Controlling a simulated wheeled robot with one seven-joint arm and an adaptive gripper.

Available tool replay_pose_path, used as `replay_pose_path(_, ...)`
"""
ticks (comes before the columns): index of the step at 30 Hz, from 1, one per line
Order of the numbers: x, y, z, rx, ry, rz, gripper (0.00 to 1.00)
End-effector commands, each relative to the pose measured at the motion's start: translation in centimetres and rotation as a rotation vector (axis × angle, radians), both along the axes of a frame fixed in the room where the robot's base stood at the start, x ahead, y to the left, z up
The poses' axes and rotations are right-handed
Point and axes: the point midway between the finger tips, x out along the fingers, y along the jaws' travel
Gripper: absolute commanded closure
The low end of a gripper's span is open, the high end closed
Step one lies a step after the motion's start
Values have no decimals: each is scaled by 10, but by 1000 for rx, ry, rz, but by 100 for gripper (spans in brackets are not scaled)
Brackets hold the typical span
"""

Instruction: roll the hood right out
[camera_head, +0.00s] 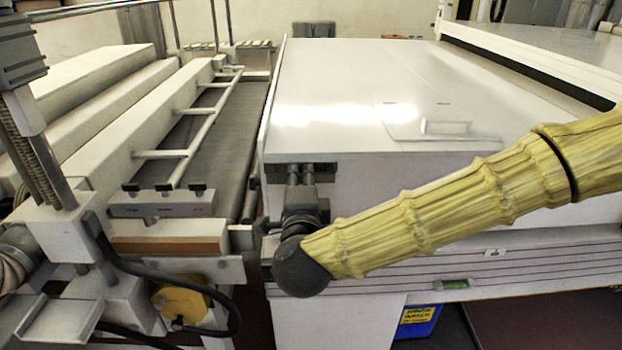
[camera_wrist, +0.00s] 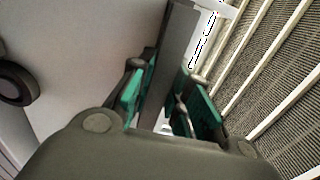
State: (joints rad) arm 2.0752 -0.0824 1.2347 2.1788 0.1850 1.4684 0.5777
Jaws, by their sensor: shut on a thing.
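The hood (camera_head: 390,90) is a large white box with a glossy top, on the right half of the head view. Its pale front face (camera_wrist: 90,50) fills the left of the wrist view. My gripper (camera_head: 300,168) is at the hood's front left corner, with its tips partly hidden by the wrist.
A dark mesh conveyor belt (camera_head: 225,140) with white cross rails (camera_head: 165,154) lies left of the hood. White machine housings (camera_head: 110,130) stand further left, with a black cable (camera_head: 165,283) at front. A blue bin (camera_head: 417,320) sits below on the right.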

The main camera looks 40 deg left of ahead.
Motion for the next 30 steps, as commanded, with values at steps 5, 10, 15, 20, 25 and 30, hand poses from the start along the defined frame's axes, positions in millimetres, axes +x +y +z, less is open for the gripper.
replay_pose_path(5, -2, 1, -2, -3, 3, -5, 100)
replay_pose_path(10, -2, 2, -2, -3, 3, -4, 100)
replay_pose_path(15, -3, 2, -2, -2, 2, -2, 74)
replay_pose_path(20, -1, 1, -1, -1, 2, -6, 59)
replay_pose_path(25, 0, 0, 0, -1, 1, -8, 59)
replay_pose_path(30, -4, -2, 0, -1, 0, -7, 59)
